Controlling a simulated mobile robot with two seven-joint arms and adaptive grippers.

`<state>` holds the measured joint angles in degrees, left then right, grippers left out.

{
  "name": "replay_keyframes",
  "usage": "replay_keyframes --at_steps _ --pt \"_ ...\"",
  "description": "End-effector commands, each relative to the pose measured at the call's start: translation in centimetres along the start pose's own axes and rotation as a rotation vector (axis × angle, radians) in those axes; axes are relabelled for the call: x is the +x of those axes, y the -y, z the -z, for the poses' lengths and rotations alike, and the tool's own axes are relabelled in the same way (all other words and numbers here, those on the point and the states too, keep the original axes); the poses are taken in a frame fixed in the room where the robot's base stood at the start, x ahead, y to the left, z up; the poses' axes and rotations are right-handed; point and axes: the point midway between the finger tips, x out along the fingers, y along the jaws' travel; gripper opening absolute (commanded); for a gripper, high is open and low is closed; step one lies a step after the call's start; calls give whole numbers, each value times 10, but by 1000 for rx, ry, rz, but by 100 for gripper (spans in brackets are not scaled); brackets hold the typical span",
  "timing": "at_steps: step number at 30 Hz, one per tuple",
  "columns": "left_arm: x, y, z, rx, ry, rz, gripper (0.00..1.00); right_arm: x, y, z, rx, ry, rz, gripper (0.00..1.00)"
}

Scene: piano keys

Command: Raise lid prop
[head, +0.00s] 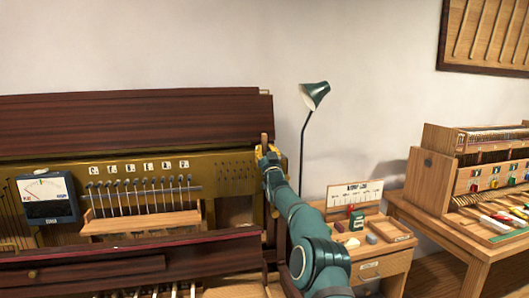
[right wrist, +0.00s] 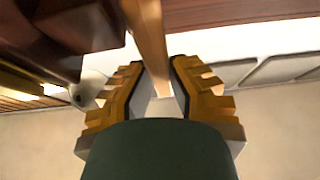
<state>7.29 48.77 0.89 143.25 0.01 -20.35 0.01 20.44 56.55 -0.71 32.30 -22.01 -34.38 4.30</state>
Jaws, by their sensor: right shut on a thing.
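The lid prop is a slim light-brown wooden stick; in the head view its short upper end (head: 264,139) stands roughly upright above my right gripper (head: 268,157), by the right end of the piano. In the right wrist view the prop (right wrist: 149,42) runs between the two yellow fingers of the right gripper (right wrist: 163,92), which is shut on it. The dark red-brown piano lid (head: 130,122) lies behind and above. I cannot tell whether the prop touches the lid; its lower part is hidden. My left gripper is out of view.
A dial meter (head: 46,197) and a wooden rack of hammers (head: 145,218) are on the piano at left. A green lamp (head: 314,94) stands behind my right arm. A small cabinet (head: 383,268) and a workbench (head: 443,228) are at right.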

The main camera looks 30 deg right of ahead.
Motion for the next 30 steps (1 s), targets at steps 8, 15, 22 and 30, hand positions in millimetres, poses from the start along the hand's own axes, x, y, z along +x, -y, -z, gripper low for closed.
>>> replay_keyframes --at_steps 8,15,22,30 --pt "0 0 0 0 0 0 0 1 0 4 0 -7 -1 0" --pt "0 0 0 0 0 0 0 1 0 2 0 -3 0 34" --pt "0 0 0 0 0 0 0 -1 0 1 0 0 0 34" --pt "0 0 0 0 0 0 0 -14 0 1 2 1 2 34"
